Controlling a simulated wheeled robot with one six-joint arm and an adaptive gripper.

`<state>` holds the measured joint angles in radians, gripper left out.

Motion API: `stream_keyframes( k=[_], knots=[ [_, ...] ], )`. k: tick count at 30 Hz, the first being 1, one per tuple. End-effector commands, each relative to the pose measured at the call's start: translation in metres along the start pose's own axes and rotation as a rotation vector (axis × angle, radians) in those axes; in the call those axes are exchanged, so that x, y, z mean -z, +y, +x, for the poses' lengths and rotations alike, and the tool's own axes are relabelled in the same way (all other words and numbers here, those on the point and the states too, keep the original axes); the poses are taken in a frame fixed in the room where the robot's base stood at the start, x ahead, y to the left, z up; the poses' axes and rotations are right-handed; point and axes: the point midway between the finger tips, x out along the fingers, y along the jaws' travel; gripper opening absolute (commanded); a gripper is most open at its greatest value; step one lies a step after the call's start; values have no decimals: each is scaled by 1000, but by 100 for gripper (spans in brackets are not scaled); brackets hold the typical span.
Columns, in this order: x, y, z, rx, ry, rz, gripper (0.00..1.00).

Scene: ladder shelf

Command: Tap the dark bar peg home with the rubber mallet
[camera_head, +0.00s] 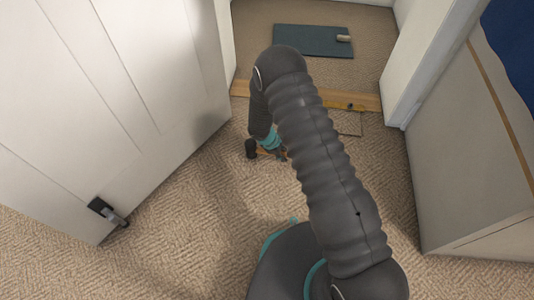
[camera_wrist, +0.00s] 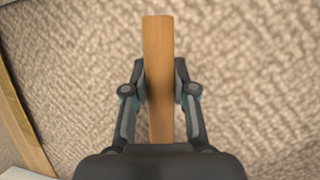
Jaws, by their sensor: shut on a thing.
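My gripper (camera_wrist: 158,76) is shut on the wooden handle (camera_wrist: 158,35) of the mallet, with one finger on each side of it. In the head view, my gripper (camera_head: 270,148) hangs low over the carpet. The mallet's dark head (camera_head: 251,148) shows just left of it; the head is out of the wrist view. A small dark piece (camera_head: 350,106) sits at the wooden floor strip (camera_head: 366,101), to the right of my gripper and farther off. I cannot tell whether it is the dark bar peg. My arm hides part of the strip.
A white door (camera_head: 130,90) with a dark fitting (camera_head: 105,210) low on it stands at the left. A pale panel (camera_head: 470,160) bounds the right. Carpet (camera_head: 195,215) is clear between.

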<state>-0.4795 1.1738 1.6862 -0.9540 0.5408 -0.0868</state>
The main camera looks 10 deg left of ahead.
Motion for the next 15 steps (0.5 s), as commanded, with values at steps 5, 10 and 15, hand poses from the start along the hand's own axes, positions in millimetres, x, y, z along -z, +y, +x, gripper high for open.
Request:
stream_keyframes(
  k=[5,10,15],
  knots=[
    [-5,3,-13,-1,1,0,0],
    [-9,6,-24,-2,1,0,0],
    [-14,8,-34,-1,1,0,0]
  ],
)
